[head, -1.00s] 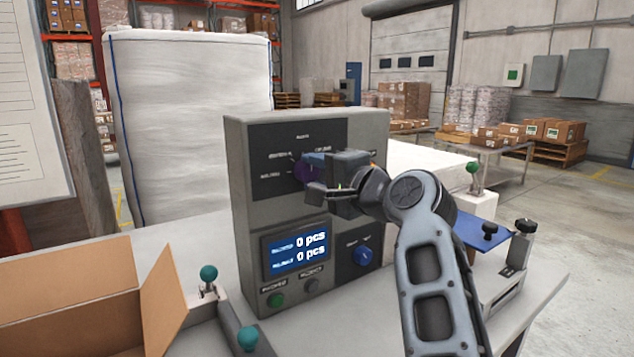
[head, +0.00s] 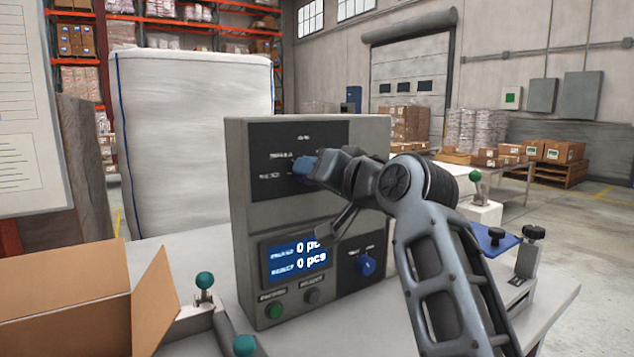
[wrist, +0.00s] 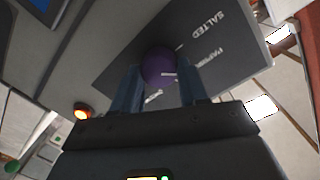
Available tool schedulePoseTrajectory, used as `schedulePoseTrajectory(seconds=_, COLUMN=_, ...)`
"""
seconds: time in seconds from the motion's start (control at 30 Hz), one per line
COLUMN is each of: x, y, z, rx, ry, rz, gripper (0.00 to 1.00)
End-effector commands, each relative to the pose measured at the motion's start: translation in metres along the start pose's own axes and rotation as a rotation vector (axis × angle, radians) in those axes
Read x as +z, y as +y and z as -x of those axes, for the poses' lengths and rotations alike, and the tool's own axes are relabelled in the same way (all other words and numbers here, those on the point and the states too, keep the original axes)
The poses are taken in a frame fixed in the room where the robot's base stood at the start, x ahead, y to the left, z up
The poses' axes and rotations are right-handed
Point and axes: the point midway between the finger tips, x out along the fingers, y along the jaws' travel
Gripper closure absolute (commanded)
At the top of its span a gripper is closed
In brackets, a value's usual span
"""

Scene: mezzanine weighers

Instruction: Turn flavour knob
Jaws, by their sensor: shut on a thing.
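The flavour knob (wrist: 160,66) is round and purple, with a white pointer line, on the dark upper panel (head: 262,145) of a grey control box. In the wrist view it sits between the two blue fingers of my gripper (wrist: 160,88), which is shut on it. White labels, one reading SALTED (wrist: 208,24), stand around it; the line points towards the picture's right. In the head view my gripper (head: 306,170) reaches the panel from the right and hides most of the knob.
Below are a blue display (head: 296,258) reading 0 pcs, a blue knob (head: 366,265), a green button (head: 274,310) and a dark button (head: 312,296). An open carton (head: 65,310) stands left on the table. A green-knobbed lever (head: 205,281) stands between carton and box.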

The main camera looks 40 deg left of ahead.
Motion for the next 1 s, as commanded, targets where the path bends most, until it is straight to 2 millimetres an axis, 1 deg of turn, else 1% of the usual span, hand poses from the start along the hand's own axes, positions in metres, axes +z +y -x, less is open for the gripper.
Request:
schedulePoseTrajectory(seconds=0.03, x=0.0038, y=0.0029, z=-0.0001, rx=0.006, ry=-0.001, rz=0.045, gripper=0.88)
schedulePoseTrajectory(seconds=0.4, x=0.0047, y=0.0015, z=-0.0002, rx=0.03, ry=0.015, rz=0.39, gripper=0.88)
schedulePoseTrajectory(seconds=0.6, x=0.005, y=0.0016, z=-0.0001, rx=0.042, ry=0.021, rz=0.548, gripper=0.88)
schedulePoseTrajectory(seconds=0.8, x=0.0052, y=0.0006, z=-0.0004, rx=0.049, ry=0.027, rz=0.665, gripper=0.88)
schedulePoseTrajectory(seconds=1.0, x=0.0048, y=0.0001, z=-0.0003, rx=0.054, ry=0.03, rz=0.733, gripper=0.88)
